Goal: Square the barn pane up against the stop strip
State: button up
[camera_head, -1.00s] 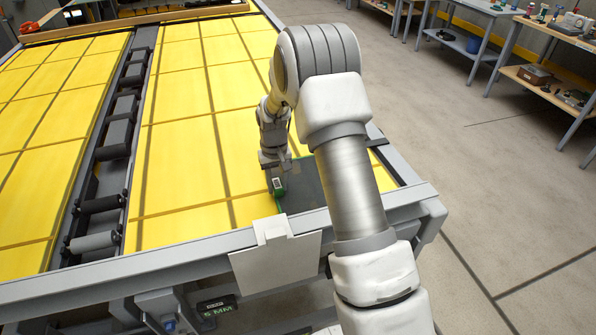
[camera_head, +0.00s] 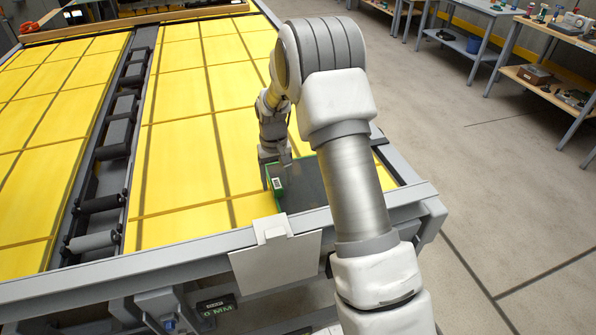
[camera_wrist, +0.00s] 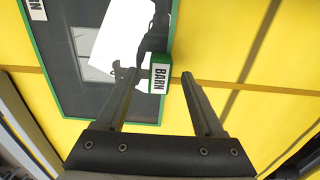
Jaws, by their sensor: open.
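The barn pane (camera_head: 306,184) is a dark sheet with a green edge, lying flat at the near right corner of the yellow-topped table. In the wrist view the pane (camera_wrist: 93,101) shows its green border and a bright white reflection. A green block with a white BARN label (camera_wrist: 158,78) sits at the pane's edge. My gripper (camera_wrist: 158,75) is open, its two fingertips apart on either side of the block, with nothing held. I cannot tell for certain which of the grey edge pieces is the stop strip; my arm covers part of that corner.
A grey rail (camera_head: 190,246) borders the near edge of the table. A white plate (camera_head: 275,265) hangs over this rail, with a readout (camera_head: 217,308) below showing 0 MM. A dark roller channel (camera_head: 113,150) runs left of the pane. Workbenches stand far right.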

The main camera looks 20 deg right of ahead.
notch_tip(320, 180, up, 15)
jog(key=b, duration=0.1)
jog(key=s+r+t, duration=0.1)
jog(key=s+r, duration=0.6)
jog(key=r, duration=0.2)
jog(key=s+r+t, duration=0.1)
jog(key=s+t, duration=0.3)
jog(key=s, duration=2)
jog(key=shift+s+r+t, duration=0.15)
jog(key=shift+r+t, duration=0.15)
jog(key=shift+r, duration=0.05)
